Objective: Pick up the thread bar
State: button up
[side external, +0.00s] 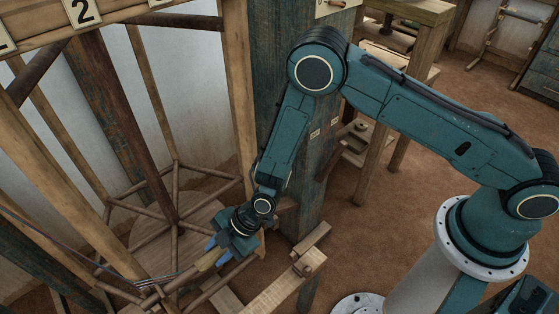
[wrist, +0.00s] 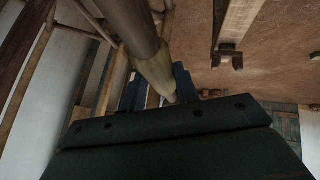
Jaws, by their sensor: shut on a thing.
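In the wrist view the bar (wrist: 155,66) is a round rod, brown farther up and pale near the jaws. It runs down between the dark fingers of my gripper (wrist: 160,88), which is shut on it.
A round wooden reel frame (side external: 172,222) with spokes stands left of my gripper. A thick post (side external: 284,130) rises close behind my arm. A wooden beam (side external: 275,286) with a peg lies just right of the gripper. Brown floor is open at the right.

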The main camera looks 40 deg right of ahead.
aim_at(218, 251)
jog(key=shift+r, duration=0.15)
jog(key=shift+r, duration=0.75)
notch_tip(218, 251, up, 5)
jog(key=shift+f, duration=0.1)
jog(key=shift+s+d+r, duration=0.2)
jog(key=shift+d+r, duration=0.05)
jog(key=shift+d, duration=0.2)
jog(key=s+d, duration=0.3)
jog(key=d, duration=0.4)
jog(key=s+d, duration=0.4)
jog(key=d, duration=0.4)
jog(key=shift+d, duration=0.2)
jog(key=shift+s, duration=0.1)
